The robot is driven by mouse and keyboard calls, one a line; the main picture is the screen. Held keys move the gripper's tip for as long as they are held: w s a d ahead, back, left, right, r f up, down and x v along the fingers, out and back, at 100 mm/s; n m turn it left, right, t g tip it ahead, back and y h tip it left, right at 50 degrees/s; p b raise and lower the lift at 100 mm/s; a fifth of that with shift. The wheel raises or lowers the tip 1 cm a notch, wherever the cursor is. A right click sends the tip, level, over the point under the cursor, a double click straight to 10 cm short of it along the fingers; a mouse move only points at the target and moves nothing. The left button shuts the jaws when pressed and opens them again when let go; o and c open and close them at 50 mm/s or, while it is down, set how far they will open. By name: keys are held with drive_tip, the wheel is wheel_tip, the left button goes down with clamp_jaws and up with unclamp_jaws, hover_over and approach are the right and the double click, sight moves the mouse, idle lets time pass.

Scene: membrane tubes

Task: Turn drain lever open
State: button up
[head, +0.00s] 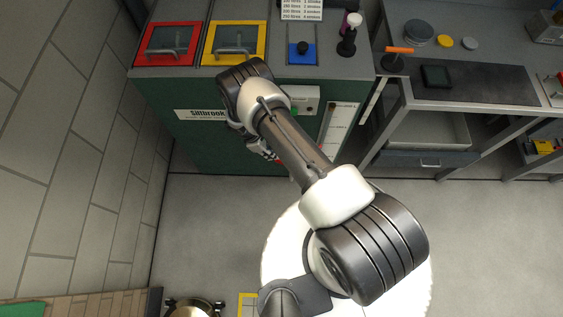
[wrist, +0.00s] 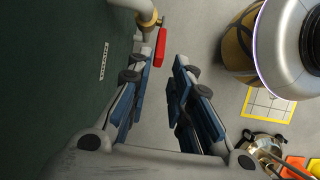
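In the head view my gripper (head: 262,151) is low in front of the green cabinet, mostly hidden by my arm.
The green cabinet (head: 160,100) carries a red-framed hatch (head: 167,43) and a yellow-framed hatch (head: 235,43). A brick wall (head: 60,150) stands close on the left. A brass vessel (wrist: 262,145) and a yellow floor marking (wrist: 268,103) lie near. Open floor (head: 480,240) is at right.

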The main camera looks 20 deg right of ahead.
drive_tip(key=b+x, duration=0.3)
drive_tip(key=x, duration=0.8)
drive_tip(key=shift+c, duration=0.4)
clamp_jaws()
